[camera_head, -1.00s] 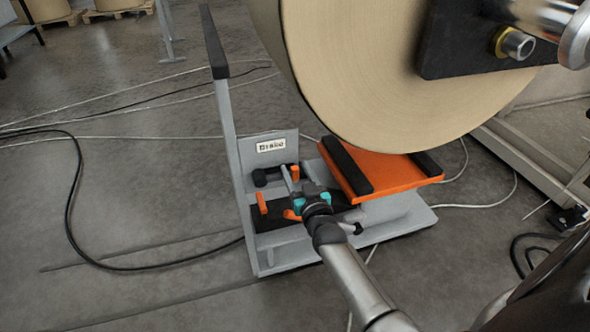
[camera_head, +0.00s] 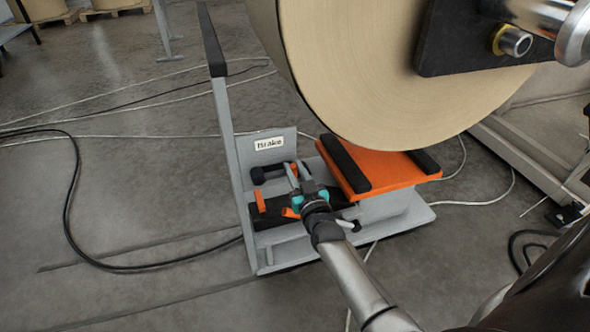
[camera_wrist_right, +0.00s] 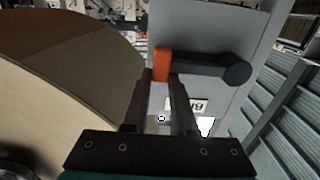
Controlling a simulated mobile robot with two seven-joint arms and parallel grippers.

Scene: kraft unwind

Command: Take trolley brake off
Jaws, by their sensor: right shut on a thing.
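The grey trolley (camera_head: 224,120) stands on the floor with a tall push handle and an orange platform (camera_head: 398,172). A label reading "Brake" (camera_head: 268,143) is on its upright panel. Below the label, the black brake lever (camera_head: 270,173) has an orange end, seen more clearly in the right wrist view (camera_wrist_right: 162,62). The lever lies sideways from a round black pivot. My right gripper (camera_head: 292,172) reaches down over the trolley; its fingers (camera_wrist_right: 165,80) are shut on the orange end, one on each side. My left gripper is not in view.
A large kraft paper roll (camera_head: 380,80) hangs above the platform, close to my right arm. Orange pedal-like parts (camera_head: 258,202) sit low on the trolley. Cables (camera_head: 70,200) lie on the floor at left. Open floor lies left of the trolley.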

